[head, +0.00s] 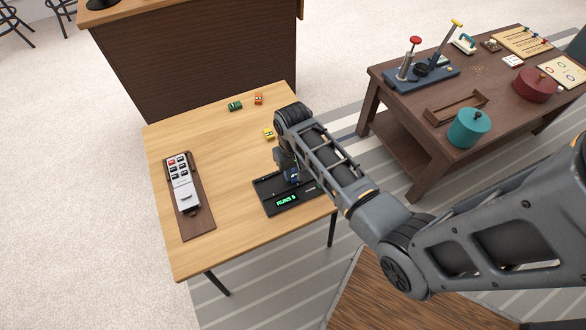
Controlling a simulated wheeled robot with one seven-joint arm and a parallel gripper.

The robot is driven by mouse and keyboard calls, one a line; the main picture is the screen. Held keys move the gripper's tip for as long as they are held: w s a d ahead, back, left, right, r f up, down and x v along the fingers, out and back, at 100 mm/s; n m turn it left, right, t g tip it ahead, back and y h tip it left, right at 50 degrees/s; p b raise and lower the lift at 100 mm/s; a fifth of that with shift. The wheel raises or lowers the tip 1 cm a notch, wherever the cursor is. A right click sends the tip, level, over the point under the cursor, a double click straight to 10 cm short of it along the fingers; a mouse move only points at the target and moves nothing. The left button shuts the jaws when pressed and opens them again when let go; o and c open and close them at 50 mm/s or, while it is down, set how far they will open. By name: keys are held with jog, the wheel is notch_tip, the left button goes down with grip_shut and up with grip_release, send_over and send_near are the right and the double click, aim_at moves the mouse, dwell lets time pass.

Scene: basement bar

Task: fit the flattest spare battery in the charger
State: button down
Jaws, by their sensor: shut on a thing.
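The black charger (272,203) lies near the front right of the light wooden table, with green lit text on its display. My gripper (289,168) is over the charger, shut on a small dark blue battery (293,177). I cannot tell whether the battery is seated or just above the charger, as my arm hides part of it. A yellow battery (268,134) lies behind the gripper. A green battery (235,106) and an orange battery (258,99) lie near the back edge. I cannot read their charge levels.
A pale panel (185,195) with several small dark and red tiles lies on a brown board (197,226) at the table's left. The table (215,160) is clear in the middle. A dark side table (395,105) at the right carries several objects, including a teal pot (467,130).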

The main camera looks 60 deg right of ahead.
dwell(0.9)
jog(key=c, duration=0.8)
grip_release()
jog(key=shift+p, duration=0.3)
notch_tip(320, 180, up, 8)
jog(key=shift+f+p, duration=0.15)
jog(key=shift+p, duration=0.25)
